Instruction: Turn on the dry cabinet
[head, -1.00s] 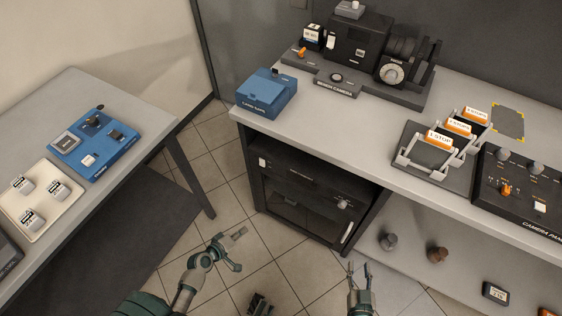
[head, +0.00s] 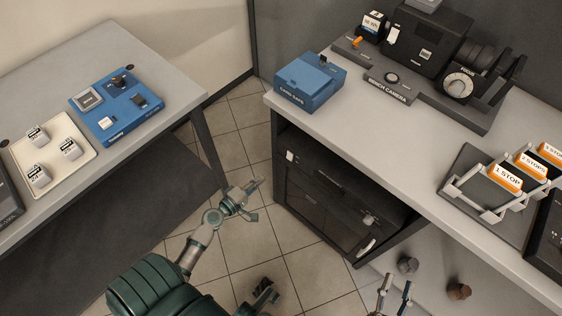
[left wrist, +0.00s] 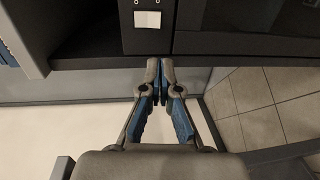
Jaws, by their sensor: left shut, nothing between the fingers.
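The dry cabinet appears to be the black cabinet (head: 312,205) with a dark glass door under the right bench. A small white switch-like plate (head: 290,156) sits at its upper left; a white plate on a black panel also shows in the left wrist view (left wrist: 147,19). A pale knob (head: 368,219) and door handle (head: 366,246) are at its right. My left gripper (head: 257,198) is left of the cabinet front, empty; in the left wrist view its fingertips (left wrist: 160,64) meet just below the plate, with a gap. My right gripper (head: 395,283) is open and empty.
The right bench (head: 405,165) overhangs the cabinet and holds a blue box (head: 310,82), a bench camera (head: 425,45) and a filter rack (head: 480,205). The left table (head: 150,60) holds a blue panel (head: 115,105) and cream tray (head: 75,150). Tiled floor (head: 235,150) lies between.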

